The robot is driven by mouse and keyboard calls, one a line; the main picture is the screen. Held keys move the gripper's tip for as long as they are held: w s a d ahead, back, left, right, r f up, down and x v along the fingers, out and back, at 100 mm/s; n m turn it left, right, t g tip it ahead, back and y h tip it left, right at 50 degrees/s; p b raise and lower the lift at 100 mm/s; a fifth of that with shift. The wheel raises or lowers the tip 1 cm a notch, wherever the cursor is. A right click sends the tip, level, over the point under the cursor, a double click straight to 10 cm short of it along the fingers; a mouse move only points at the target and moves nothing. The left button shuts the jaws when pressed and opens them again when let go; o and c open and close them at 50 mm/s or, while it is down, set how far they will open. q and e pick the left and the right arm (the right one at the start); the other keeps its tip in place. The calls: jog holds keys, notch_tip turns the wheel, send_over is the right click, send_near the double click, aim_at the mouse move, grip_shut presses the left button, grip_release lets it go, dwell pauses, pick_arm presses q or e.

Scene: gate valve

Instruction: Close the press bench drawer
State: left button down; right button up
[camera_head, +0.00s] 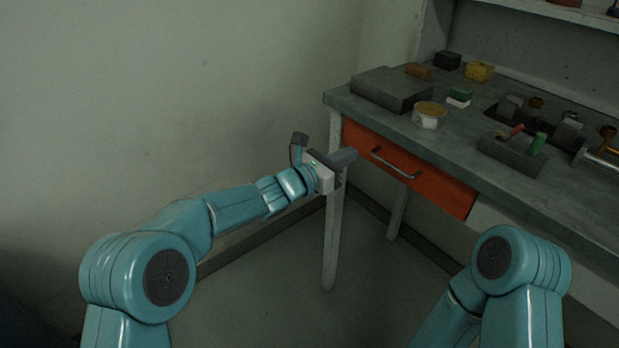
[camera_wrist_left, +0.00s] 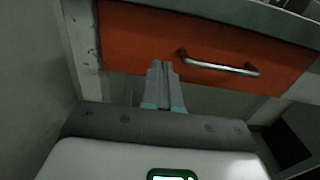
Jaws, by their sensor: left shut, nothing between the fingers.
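The orange-red drawer (camera_head: 432,186) is under the left end of the grey bench top, with a curved metal handle (camera_head: 396,164) on its front. In the head view its front looks about level with the bench edge; I cannot tell whether a small gap is left. In the left wrist view the drawer (camera_wrist_left: 137,45) and its handle (camera_wrist_left: 220,66) lie ahead. My left gripper (camera_head: 350,157) is shut and empty, in front of the drawer's left part, left of the handle. I cannot tell whether the fingertips (camera_wrist_left: 160,66) touch the drawer. My right gripper is not in view.
The bench top (camera_head: 480,142) carries a grey block (camera_head: 391,88), a yellow-topped tin (camera_head: 429,114), small coloured blocks and a tool holder (camera_head: 513,150). A bench leg (camera_head: 333,235) stands below the left gripper. A bare wall fills the left side.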

pick_arm(q)
jog(key=s+a+f, duration=0.3)
jog(key=s+a, duration=0.1)
jog(key=a, duration=0.6)
jog(key=s+a+f+m+g+y, duration=0.1)
jog(key=s+a+f+g+y, duration=0.15)
jog(key=s+f, duration=0.65)
jog(key=s+a+f+m+g+y, duration=0.15)
jog(key=s+f+g, duration=0.25)
jog(key=f, duration=0.8)
jog(key=s+a+f+m+g+y, duration=0.2)
jog(key=s+a+f+m, duration=0.1)
jog(key=s+f+m, duration=0.4)
jog(key=s+a+f+m+g+y, duration=0.25)
jog(key=s+a+m, duration=0.2)
jog(key=s, duration=0.45)
jog(key=s+a+f+m+g+y, duration=0.1)
jog(key=s+a+f+m+y, duration=0.1)
jog(key=s+f+m, duration=0.5)
notch_tip(320, 180, up, 25)
jog(key=w+m+t+p, duration=0.1)
jog(key=m+p, duration=0.1)
jog(key=p, duration=2)
jog(key=shift+w+t+p, duration=0.2)
jog(key=shift+t+p, duration=0.1)
jog(key=shift+t, duration=0.1)
